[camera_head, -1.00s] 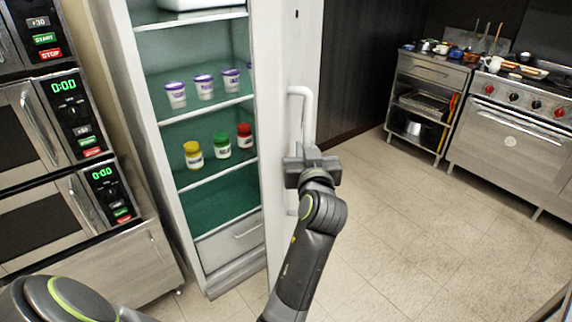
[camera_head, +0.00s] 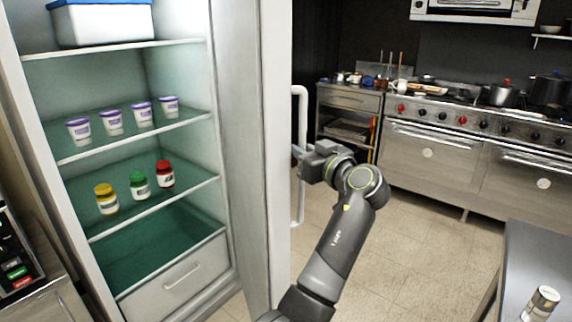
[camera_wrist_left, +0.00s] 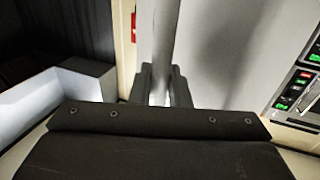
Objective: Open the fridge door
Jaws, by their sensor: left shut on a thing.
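The tall white fridge (camera_head: 180,55) stands at the left of the head view with its inside showing. Its white door (camera_head: 266,70) stands open, swung out to the right of the shelves. The long vertical door handle (camera_head: 299,110) is on the door's outer face. My left gripper (camera_head: 304,157) is shut on the handle around its middle, and my wrist hides part of the bar. In the left wrist view the handle (camera_wrist_left: 164,35) runs down between the two fingers (camera_wrist_left: 164,88). My right gripper is not in view.
Several white tubs (camera_head: 112,121) and yellow, green and red jars (camera_head: 138,186) stand on the fridge shelves. Stoves (camera_head: 435,165) line the back. A counter (camera_head: 535,255) with a jar (camera_head: 541,303) is at the right front. Floor between is clear.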

